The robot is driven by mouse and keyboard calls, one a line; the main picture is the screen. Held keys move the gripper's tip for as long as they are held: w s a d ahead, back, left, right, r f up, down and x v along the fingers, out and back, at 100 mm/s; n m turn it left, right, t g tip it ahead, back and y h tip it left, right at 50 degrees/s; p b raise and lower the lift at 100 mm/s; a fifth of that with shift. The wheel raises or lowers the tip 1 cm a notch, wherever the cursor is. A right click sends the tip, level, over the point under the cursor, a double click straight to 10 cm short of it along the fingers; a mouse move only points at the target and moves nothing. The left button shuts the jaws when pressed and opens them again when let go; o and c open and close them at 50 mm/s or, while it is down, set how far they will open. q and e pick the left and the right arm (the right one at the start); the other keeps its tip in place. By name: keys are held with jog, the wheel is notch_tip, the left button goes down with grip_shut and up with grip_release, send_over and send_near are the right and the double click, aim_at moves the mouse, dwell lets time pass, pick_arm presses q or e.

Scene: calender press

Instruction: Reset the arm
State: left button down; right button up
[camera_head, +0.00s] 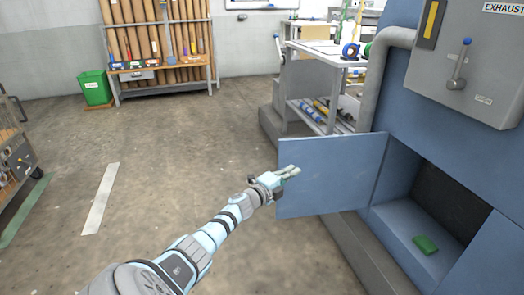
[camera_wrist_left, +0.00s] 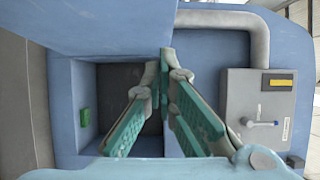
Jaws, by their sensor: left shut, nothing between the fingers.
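My left gripper (camera_head: 291,171) is shut and empty, at the end of my extended left arm. In the head view it appears over the left part of an open blue door panel (camera_head: 335,180); I cannot tell whether it touches the panel. In the left wrist view the green-padded fingers (camera_wrist_left: 165,62) meet at their tips, in front of the blue machine and its open compartment (camera_wrist_left: 118,80). My right gripper is not in view.
A green block (camera_head: 425,244) lies in the machine's open compartment (camera_head: 400,226). A grey exhaust box (camera_head: 470,60) with a lever is above it. A workbench (camera_head: 318,60) stands behind the door. A green bin (camera_head: 96,88) is at the back left. The floor (camera_head: 180,150) left of my arm is mostly clear.

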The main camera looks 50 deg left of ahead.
pick_arm(q)
jog(key=s+a+p, duration=0.1)
jog(key=s+a, duration=0.2)
jog(key=s, duration=0.6)
jog(key=shift+s+r, duration=0.15)
jog(key=shift+s, duration=0.05)
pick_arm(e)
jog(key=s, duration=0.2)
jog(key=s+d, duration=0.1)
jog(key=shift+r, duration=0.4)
